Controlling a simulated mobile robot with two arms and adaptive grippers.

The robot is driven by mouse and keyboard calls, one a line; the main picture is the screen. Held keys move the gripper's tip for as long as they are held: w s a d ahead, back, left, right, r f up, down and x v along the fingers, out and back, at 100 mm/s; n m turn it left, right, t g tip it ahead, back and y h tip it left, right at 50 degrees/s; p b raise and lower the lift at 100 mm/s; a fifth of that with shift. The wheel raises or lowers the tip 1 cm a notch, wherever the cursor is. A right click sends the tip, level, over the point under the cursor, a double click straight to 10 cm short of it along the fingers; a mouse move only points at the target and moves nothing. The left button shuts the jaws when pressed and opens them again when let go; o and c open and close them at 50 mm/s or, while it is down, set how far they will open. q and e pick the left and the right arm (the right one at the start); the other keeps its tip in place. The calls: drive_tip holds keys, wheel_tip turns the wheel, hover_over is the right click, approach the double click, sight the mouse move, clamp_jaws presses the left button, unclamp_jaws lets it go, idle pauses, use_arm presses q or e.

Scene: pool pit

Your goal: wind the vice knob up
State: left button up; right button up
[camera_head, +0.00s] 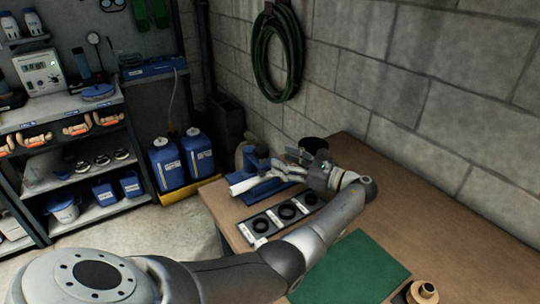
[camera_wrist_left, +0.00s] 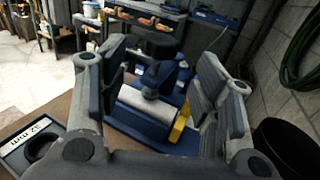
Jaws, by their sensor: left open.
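The blue vice (camera_head: 257,160) stands at the far left end of the workbench, with a pale grey cylinder (camera_head: 243,186) lying at its base. In the left wrist view the vice's blue base (camera_wrist_left: 150,139), the grey cylinder (camera_wrist_left: 145,103) and a yellow part (camera_wrist_left: 181,122) show between my fingers. A dark knob-like part (camera_wrist_left: 160,43) stands above the cylinder. My left gripper (camera_head: 281,163) is open beside the vice, its fingers on either side of the knob in the wrist view (camera_wrist_left: 160,65). I cannot tell whether they touch it. My right gripper is out of view.
A black tray (camera_head: 283,217) with several dark rings lies in front of the vice. A black pot (camera_head: 314,145) stands behind my gripper, near the block wall. A green mat (camera_head: 355,272) and a brass fitting (camera_head: 422,292) lie nearer. The bench's right side is clear.

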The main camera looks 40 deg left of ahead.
use_arm(q)
drive_tip(key=d, duration=0.3)
drive_tip(key=shift+w+d, duration=0.25)
drive_tip(key=shift+d, duration=0.05)
idle(0.3)
